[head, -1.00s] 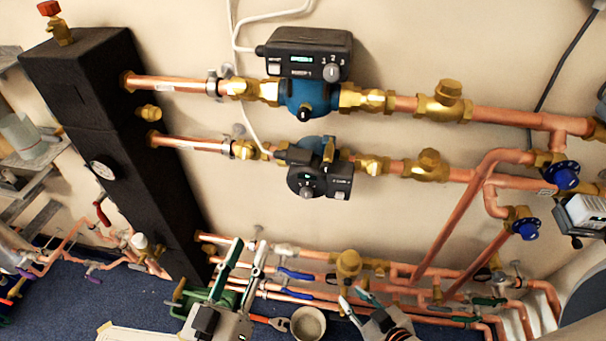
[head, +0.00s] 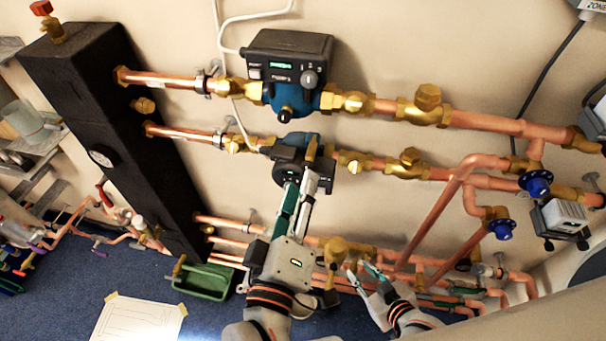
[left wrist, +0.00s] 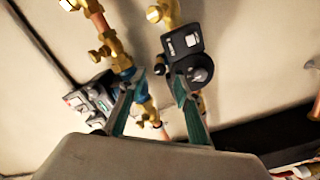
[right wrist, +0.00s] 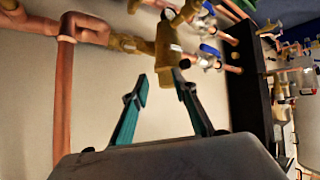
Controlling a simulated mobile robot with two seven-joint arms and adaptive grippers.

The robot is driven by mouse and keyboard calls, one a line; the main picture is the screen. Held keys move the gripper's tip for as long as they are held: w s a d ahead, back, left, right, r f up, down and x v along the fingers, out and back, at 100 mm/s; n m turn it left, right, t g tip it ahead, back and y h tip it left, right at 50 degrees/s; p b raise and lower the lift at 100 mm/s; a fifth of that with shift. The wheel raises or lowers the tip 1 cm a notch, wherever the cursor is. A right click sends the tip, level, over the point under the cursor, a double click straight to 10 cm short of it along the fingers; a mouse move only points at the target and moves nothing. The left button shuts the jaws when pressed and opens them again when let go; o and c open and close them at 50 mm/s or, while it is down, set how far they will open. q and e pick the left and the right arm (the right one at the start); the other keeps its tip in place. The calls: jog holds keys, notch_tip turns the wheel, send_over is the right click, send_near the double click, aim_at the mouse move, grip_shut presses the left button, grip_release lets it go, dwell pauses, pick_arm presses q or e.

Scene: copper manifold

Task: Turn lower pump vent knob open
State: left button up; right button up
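The lower pump (head: 287,153) sits on the second copper pipe, partly hidden in the head view by my left gripper (head: 307,182). In the left wrist view the pump's black control box (left wrist: 183,42) shows, with a round dark knob (left wrist: 200,74) on its face. My left gripper (left wrist: 153,92) is open, its green-padded fingers pointing at the pumps. The knob is just beyond the right-hand finger; contact cannot be told. My right gripper (head: 362,268) is open and empty near the lower pipes; its spread fingers also show in the right wrist view (right wrist: 163,90).
The upper pump (head: 290,60) is just above, with its own black knob (head: 285,116). A black insulated manifold (head: 100,130) stands left. A green tray (head: 205,281) and a paper sheet (head: 138,320) lie on the floor. Blue-handled valves (head: 537,183) are at right.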

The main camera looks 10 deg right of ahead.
aim_at(306, 169)
pick_arm(q)
jog(key=shift+x, duration=1.6)
grip_shut()
